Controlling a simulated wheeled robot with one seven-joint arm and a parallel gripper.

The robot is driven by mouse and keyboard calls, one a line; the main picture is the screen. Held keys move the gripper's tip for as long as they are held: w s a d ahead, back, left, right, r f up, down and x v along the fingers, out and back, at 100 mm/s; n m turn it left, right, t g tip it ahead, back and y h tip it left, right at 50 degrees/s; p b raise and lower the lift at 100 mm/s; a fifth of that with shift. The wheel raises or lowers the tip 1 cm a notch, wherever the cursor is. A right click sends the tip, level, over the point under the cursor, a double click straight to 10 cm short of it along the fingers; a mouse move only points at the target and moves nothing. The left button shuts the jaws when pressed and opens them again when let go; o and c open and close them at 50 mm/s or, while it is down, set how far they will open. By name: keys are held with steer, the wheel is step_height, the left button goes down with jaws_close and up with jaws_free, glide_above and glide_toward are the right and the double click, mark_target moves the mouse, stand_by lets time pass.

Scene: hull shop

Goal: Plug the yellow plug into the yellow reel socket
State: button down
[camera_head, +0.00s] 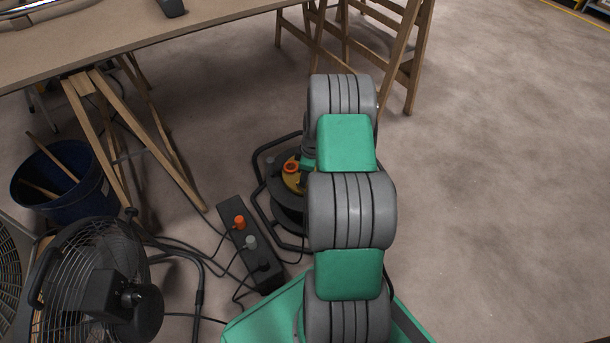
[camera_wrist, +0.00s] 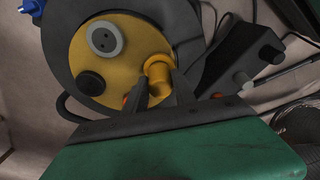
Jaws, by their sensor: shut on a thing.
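The cable reel stands on the floor, its yellow face (camera_wrist: 122,45) filling much of the wrist view; it also shows in the head view (camera_head: 290,183), partly hidden by my arm. The face carries a grey socket (camera_wrist: 105,38), a black round socket or cap (camera_wrist: 91,83) and an orange part (camera_wrist: 127,98), mostly hidden by a finger. My gripper (camera_wrist: 160,86) is shut on the yellow plug (camera_wrist: 157,68), right at the lower right of the face. I cannot tell whether the plug is in a socket or just above one; the yellow socket is not clearly visible.
A fan (camera_head: 95,280), a blue bucket (camera_head: 62,185) and a trestle table (camera_head: 120,35) stand left. Floor at right is clear.

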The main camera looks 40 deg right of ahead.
steer(key=shift+f, duration=0.5)
steer(key=c, duration=0.9)
jaws_free()
steer(key=shift+c, duration=0.2)
steer(key=r+p, duration=0.1)
steer(key=r, duration=0.1)
steer(key=r+p, duration=0.1)
steer(key=r, duration=0.2)
steer(key=s+r+p, duration=0.1)
steer(key=r, duration=0.1)
steer(key=shift+d+r, duration=0.4)
